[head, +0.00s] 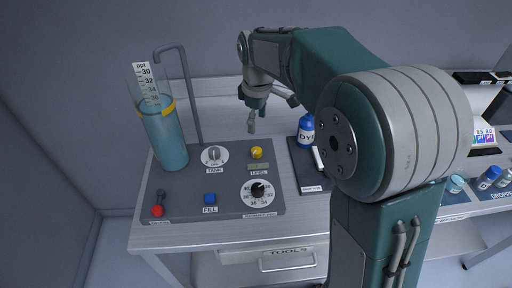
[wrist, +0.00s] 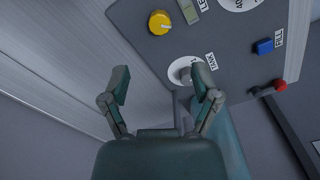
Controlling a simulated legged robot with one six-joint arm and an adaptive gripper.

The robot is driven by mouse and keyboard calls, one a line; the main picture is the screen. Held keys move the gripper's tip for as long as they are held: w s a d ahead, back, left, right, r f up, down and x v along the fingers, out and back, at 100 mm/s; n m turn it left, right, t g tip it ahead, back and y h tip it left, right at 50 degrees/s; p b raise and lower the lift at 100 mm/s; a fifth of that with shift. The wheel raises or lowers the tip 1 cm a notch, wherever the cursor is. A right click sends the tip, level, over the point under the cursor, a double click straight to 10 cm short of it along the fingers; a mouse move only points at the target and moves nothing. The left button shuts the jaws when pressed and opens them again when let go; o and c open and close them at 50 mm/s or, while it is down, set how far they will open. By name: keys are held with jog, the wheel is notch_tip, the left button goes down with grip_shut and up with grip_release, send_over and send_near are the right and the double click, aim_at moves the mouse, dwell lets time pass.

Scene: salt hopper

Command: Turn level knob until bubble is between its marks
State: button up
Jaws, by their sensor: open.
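The yellow level knob (head: 256,152) sits on the grey panel (head: 185,196); it also shows at the top of the wrist view (wrist: 159,22). The small greenish level window (head: 259,166) is just in front of it, above the "LEVEL" label. The bubble and its marks are too small to make out; the window is partly cut off in the wrist view (wrist: 190,10). My gripper (head: 272,112) is open and empty, raised above and behind the knob. In the wrist view my gripper's fingers (wrist: 163,74) are spread wide, apart from the knob.
A tall water cylinder (head: 166,140) with a scale stands at the panel's left. A white drain or tank knob (head: 214,155), blue fill button (head: 210,198), black dial (head: 258,190) and red-ended lever (head: 158,209) share the panel. A blue bottle (head: 306,132) stands right.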

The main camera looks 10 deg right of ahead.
aim_at(256, 150)
notch_tip(256, 150, down, 11)
jog(key=shift+w, duration=0.1)
dwell(0.4)
grip_shut()
